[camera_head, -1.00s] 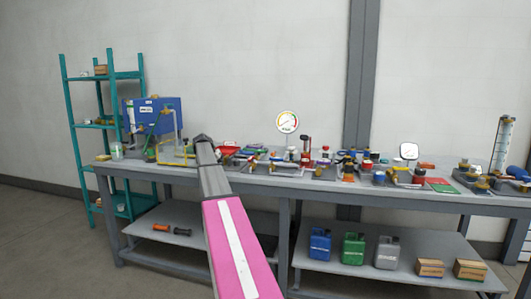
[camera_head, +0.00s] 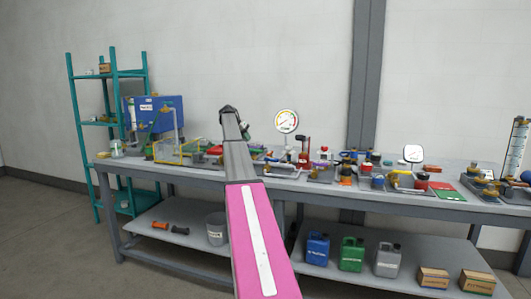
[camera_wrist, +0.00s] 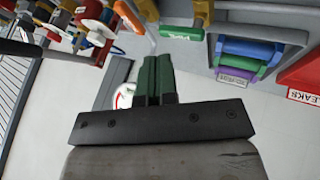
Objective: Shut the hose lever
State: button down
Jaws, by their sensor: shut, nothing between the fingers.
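My gripper (camera_wrist: 157,62) shows in the wrist view with its two green fingers together and nothing between them. In the head view my arm reaches up over the bench, its dark end (camera_head: 229,112) against the wall; the fingers are not clear there. I cannot pick out the hose lever for sure. A green handle (camera_wrist: 181,33) on yellow pipework shows above the fingertips in the wrist view, apart from them. In the head view, yellow pipework (camera_head: 183,152) and a hose stand by the blue tank (camera_head: 160,112) at the bench's left. Lever positions are too small to tell.
The grey bench (camera_head: 330,186) is crowded with valves and fittings. A round gauge (camera_head: 286,121) stands behind them. A teal rack (camera_head: 80,150) is at left. The lower shelf holds a bucket (camera_head: 216,229), jugs and boxes. In the wrist view, coloured bins (camera_wrist: 240,58) are near a red sign.

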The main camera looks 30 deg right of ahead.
aim_at(262, 151)
jog(key=shift+f, duration=0.1)
jog(key=x, duration=0.9)
jog(key=shift+d, duration=0.1)
jog(key=shift+s+d+f, duration=0.15)
jog(key=shift+s+d, duration=0.4)
jog(key=shift+s, duration=0.05)
jog(key=shift+s+d+f, duration=0.2)
jog(key=shift+s+d, duration=0.35)
jog(key=shift+s, duration=0.05)
jog(key=shift+s+d, duration=0.4)
